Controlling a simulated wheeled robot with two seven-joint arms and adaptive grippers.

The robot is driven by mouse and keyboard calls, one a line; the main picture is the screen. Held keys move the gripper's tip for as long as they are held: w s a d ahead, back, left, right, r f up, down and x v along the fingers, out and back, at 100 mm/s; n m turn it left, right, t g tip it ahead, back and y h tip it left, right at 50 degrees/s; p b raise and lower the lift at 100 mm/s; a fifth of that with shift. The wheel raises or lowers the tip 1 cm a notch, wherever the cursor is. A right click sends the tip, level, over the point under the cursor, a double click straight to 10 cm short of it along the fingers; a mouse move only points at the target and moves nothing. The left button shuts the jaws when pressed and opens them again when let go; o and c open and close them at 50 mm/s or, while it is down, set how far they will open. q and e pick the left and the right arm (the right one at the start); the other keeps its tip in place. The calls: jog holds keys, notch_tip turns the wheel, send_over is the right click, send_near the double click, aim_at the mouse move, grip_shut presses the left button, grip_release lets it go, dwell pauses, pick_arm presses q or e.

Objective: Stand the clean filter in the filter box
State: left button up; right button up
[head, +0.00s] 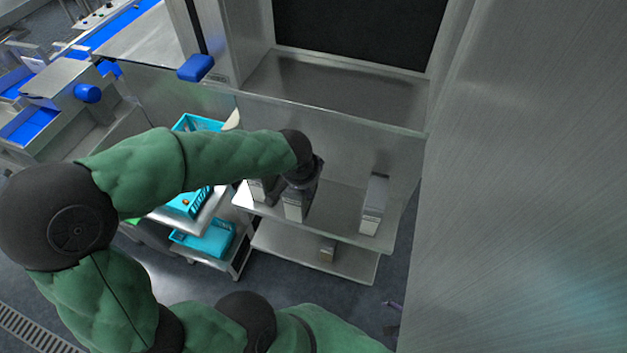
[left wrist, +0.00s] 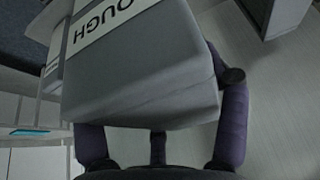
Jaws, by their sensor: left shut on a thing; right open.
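My left gripper (head: 300,186) points down over the upper shelf of a steel rack. It is shut on a grey block (left wrist: 140,75) with a white label; the letters "OUGH" show upside down in the left wrist view. The block also shows below the gripper in the head view (head: 294,207). I cannot tell whether it is the clean filter, or whether it touches the shelf. A purple fingertip of my right gripper (head: 393,305) shows low at the right; the rest is hidden. I cannot pick out the filter box for certain.
A tall grey box (head: 374,204) stands on the upper shelf (head: 335,215) to the right; another box (head: 262,190) is close on the left. A small box (head: 327,250) is on the lower shelf (head: 290,250). Turquoise crates (head: 212,240) are at left.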

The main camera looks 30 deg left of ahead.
pick_arm(q)
jog(key=w+a+f+b, duration=0.2)
jog(key=w+f, duration=0.4)
jog(key=shift+a+f, duration=0.15)
jog(key=shift+a, duration=0.1)
jog(key=b+x, duration=0.2)
jog(key=x, duration=0.2)
jog(key=shift+s+d+f, duration=0.1)
jog(key=shift+s+f, duration=0.05)
jog(key=o, duration=0.9)
jog(key=shift+f, duration=0.1)
jog(key=o, duration=0.4)
